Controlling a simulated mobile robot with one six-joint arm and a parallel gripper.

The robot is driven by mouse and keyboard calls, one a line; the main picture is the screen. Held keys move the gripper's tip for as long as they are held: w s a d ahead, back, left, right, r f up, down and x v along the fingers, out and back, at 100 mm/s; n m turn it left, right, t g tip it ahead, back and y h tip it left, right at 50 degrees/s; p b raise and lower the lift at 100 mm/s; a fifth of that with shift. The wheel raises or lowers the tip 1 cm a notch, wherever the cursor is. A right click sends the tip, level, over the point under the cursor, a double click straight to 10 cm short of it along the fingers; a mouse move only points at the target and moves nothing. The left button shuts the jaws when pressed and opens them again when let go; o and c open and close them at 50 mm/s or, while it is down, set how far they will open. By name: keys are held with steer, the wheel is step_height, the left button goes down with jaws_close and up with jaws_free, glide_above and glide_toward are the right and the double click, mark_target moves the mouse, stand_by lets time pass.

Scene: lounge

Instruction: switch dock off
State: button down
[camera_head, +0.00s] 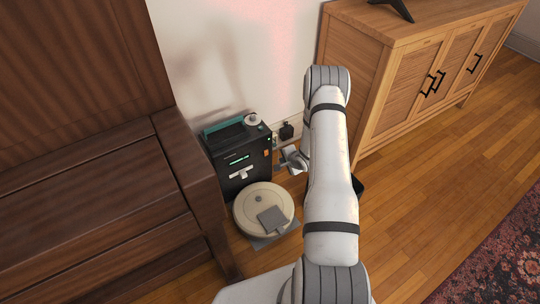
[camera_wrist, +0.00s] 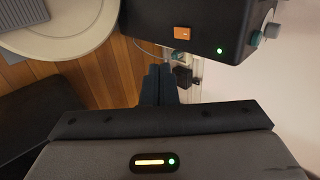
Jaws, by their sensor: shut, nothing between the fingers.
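The dock (camera_head: 228,158) is a black box with a teal handle, standing on the floor against the wall. It also shows upside down at the top of the wrist view (camera_wrist: 165,18). On its side is an orange switch (camera_wrist: 182,33), with a lit green light (camera_wrist: 219,50) near it; the switch shows small in the head view (camera_head: 266,152). My gripper (camera_head: 284,153) is beside the dock's right side, apart from the switch as far as I can tell. Its dark fingers (camera_wrist: 159,72) are shut and empty, below the switch in the wrist view.
A round beige robot vacuum (camera_head: 259,202) sits in front of the dock. A dark wooden bench (camera_head: 110,190) stands close on the left, and a wooden cabinet (camera_head: 375,95) on the right. A black plug (camera_wrist: 184,77) is at the wall beside the dock. Open floor (camera_head: 420,200) lies at right.

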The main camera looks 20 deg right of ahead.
steer(key=b, duration=0.3)
glide_toward(267, 155)
step_height(267, 155, down, 4)
steer(key=shift+w+a+f+b, duration=0.15)
steer(key=shift+w+b, duration=0.1)
steer(key=shift+w, duration=0.4)
steer(key=shift+w+a+f+b, duration=0.15)
steer(key=shift+w+b, duration=0.1)
steer(key=shift+w, duration=0.4)
steer(key=shift+w+a+f+b, duration=0.15)
steer(key=shift+w+b, duration=0.1)
steer(key=shift+w, duration=0.45)
steer(key=shift+r, duration=0.1)
steer(key=shift+w, duration=0.1)
